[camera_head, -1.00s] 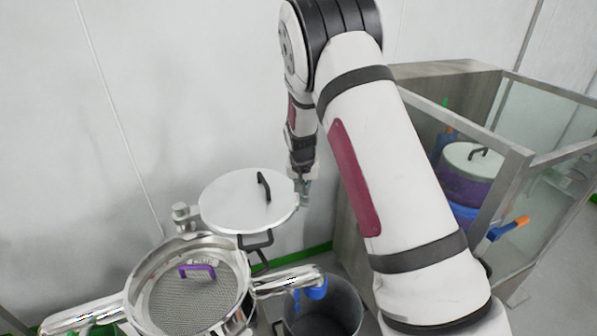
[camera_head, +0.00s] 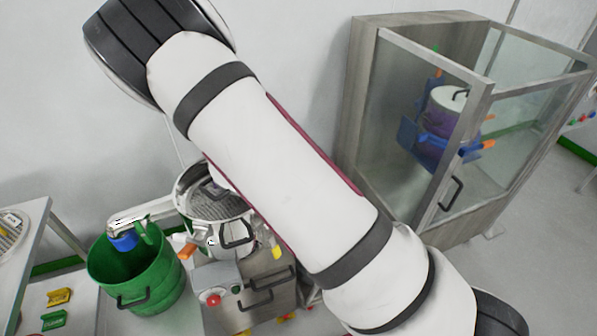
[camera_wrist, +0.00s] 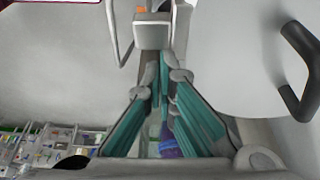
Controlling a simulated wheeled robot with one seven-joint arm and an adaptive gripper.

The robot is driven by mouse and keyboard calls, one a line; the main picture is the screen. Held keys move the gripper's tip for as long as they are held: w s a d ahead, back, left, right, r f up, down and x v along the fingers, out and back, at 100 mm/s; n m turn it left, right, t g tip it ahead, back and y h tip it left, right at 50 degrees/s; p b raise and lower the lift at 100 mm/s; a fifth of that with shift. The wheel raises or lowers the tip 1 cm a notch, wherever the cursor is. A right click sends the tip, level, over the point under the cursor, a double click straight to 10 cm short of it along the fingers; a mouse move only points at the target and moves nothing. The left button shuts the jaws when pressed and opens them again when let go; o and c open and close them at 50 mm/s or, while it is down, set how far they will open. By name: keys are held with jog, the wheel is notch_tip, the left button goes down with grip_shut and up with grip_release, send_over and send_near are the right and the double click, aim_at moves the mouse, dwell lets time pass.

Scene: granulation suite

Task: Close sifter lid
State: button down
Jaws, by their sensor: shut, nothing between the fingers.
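The sifter (camera_head: 228,208) stands left of centre in the head view, with a round steel rim and mesh screen. My arm crosses in front of it and hides its right side. The white lid (camera_wrist: 250,60) fills the right of the wrist view, with its black bar handle (camera_wrist: 300,75) at the far right. Most of the lid is hidden in the head view, so I cannot tell its tilt. My gripper (camera_wrist: 163,85) shows teal fingers, shut and empty, close to the lid's left edge; contact is unclear. The gripper is hidden in the head view.
A green bucket (camera_head: 150,283) stands left of the sifter beneath a spout. A control box (camera_head: 218,281) with a red button sits in front. A glass-sided cabinet (camera_head: 372,105) stands at right. A table (camera_head: 38,222) is at far left.

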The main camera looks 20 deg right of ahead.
jog(key=s+a+m+g+b, duration=0.2)
jog(key=a+m, duration=0.4)
jog(key=a, duration=1.8)
jog(key=shift+s, duration=0.7)
